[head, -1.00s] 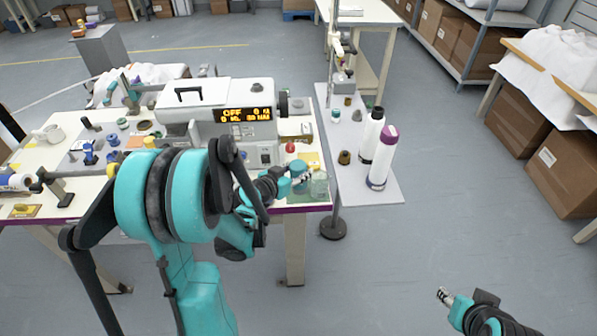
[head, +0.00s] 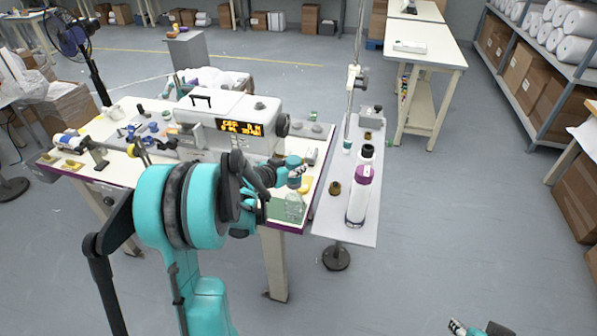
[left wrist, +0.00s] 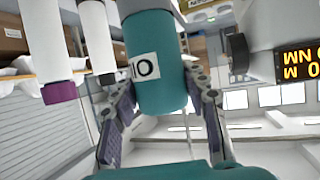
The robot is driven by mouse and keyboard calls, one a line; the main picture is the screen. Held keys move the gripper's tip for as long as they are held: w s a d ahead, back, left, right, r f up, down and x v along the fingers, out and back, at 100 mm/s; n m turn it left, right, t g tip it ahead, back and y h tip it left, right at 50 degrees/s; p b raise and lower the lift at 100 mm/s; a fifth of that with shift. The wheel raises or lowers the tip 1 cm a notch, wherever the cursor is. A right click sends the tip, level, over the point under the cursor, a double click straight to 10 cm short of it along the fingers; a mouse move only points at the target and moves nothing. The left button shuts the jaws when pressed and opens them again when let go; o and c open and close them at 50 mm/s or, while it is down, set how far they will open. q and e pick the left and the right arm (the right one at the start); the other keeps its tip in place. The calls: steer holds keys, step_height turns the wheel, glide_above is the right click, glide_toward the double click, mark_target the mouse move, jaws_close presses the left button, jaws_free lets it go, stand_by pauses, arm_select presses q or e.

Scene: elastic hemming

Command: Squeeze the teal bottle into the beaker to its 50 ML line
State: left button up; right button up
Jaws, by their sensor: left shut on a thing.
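My left gripper (left wrist: 160,110) is shut on the teal bottle (left wrist: 162,70), one finger on each side of it. The bottle has a white label with black letters, partly cut off. In the head view, the teal bottle (head: 293,161) is above the clear beaker (head: 294,207), on the front right corner of the table. I cannot tell whether it touches the beaker. The beaker's markings and liquid level are too small to read. My right gripper (head: 457,327) barely shows at the bottom edge; its jaws are unclear.
A white sewing machine (head: 225,120) with an orange display stands behind my left gripper. Open floor lies to the right.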

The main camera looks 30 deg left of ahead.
arm_select(q)
steer(key=shift+a, duration=0.1)
stand_by(0.3)
steer(key=shift+f+b, duration=0.3)
steer(key=shift+b, duration=0.1)
step_height(320, 180, down, 4)
steer(key=b, duration=0.4)
steer(key=shift+f, duration=0.2)
steer(key=c, duration=0.5)
